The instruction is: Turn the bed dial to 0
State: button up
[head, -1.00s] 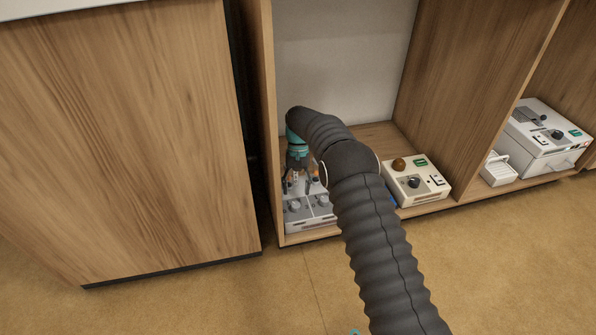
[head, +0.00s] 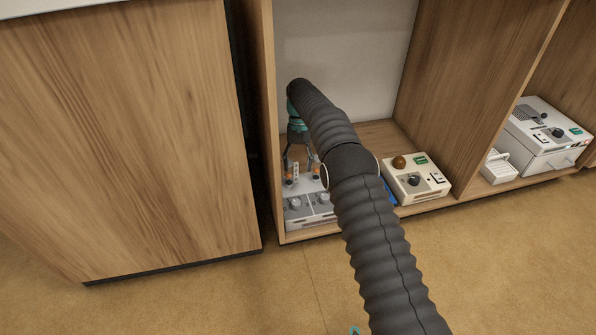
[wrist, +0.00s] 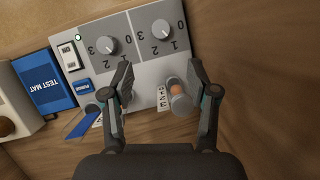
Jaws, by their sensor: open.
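A pale control box (head: 312,218) stands at the front left of the open cabinet's floor. In the wrist view it carries two grey round dials on grey panels marked 0 to 3: one dial (wrist: 107,45) on the left and one (wrist: 161,29) on the right. I cannot read which is the bed dial or exactly where either points. My gripper (head: 300,172) is above the box, pointing down, open and empty. In the wrist view its fingertips (wrist: 160,64) are apart, with an orange-topped grey post (wrist: 179,92) showing between the fingers. Neither dial is between the fingertips.
A blue "TEST MAT" item (wrist: 43,80) lies beside the box. A second cream box (head: 416,180) with a brown knob stands to the right. The cabinet's left wall (head: 264,120) is close to my gripper. Another device (head: 548,135) and a white basket (head: 498,167) are farther right.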

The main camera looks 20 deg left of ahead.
jog(key=s+r+p, duration=0.4)
jog(key=r+p, duration=0.4)
jog(key=r, duration=0.2)
jog(key=n+t+y+p, duration=0.2)
jog(key=t+p, duration=0.1)
jog(key=t, duration=0.1)
send_over(296, 202)
notch_tip(296, 202, down, 9)
notch_tip(296, 202, down, 13)
jog(key=shift+w+r, duration=0.15)
jog(key=shift+r, duration=0.05)
grip_shut()
